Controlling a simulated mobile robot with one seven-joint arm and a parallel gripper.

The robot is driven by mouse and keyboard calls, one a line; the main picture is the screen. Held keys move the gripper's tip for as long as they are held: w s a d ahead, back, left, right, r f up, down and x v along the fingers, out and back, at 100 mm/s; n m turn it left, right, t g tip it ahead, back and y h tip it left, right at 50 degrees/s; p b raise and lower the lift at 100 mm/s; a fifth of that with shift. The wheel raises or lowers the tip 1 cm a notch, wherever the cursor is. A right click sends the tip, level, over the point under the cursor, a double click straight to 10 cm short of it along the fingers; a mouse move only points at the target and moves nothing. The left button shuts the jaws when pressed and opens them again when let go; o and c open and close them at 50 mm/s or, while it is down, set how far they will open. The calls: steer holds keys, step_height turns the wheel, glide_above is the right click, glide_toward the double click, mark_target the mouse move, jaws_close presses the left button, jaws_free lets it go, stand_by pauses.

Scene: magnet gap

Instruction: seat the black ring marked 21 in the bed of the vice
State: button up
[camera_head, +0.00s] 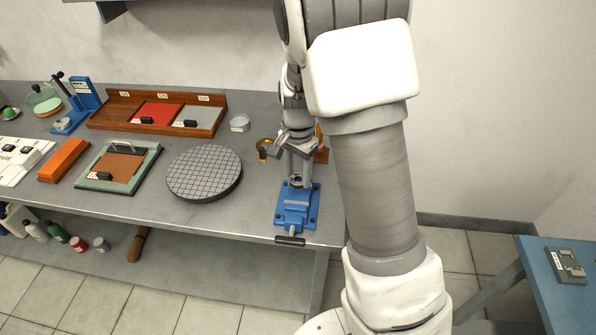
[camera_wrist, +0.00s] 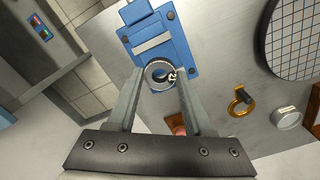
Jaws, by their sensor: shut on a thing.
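The blue vice (camera_head: 297,206) is bolted near the right front of the bench. It also shows at the top of the wrist view (camera_wrist: 161,42), with a pale bar across it. My gripper (camera_wrist: 158,79) is shut on the dark ring (camera_wrist: 171,75), whose white mark is only partly readable. The ring lies between the fingertips and overlaps the vice's near end in the wrist view. In the head view my gripper (camera_head: 297,172) points down at the back of the vice. I cannot tell whether the ring touches the bed, which it and the fingers partly hide.
A round gridded plate (camera_head: 204,172) lies left of the vice. A brass-coloured ring (camera_wrist: 240,103) and a small round dish (camera_wrist: 285,117) lie near my gripper. A wooden tray (camera_head: 157,112) stands at the back. The vice handle (camera_head: 290,241) overhangs the bench's front edge.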

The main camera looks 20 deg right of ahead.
mark_target(298, 196)
steer(key=shift+f+b, duration=1.4)
steer(key=shift+f, duration=0.85)
steer(key=shift+f, duration=0.2)
steer(key=o, duration=1.3)
steer(key=c, duration=0.5)
steer(key=shift+r+p, duration=1.75)
steer(key=shift+r, duration=0.55)
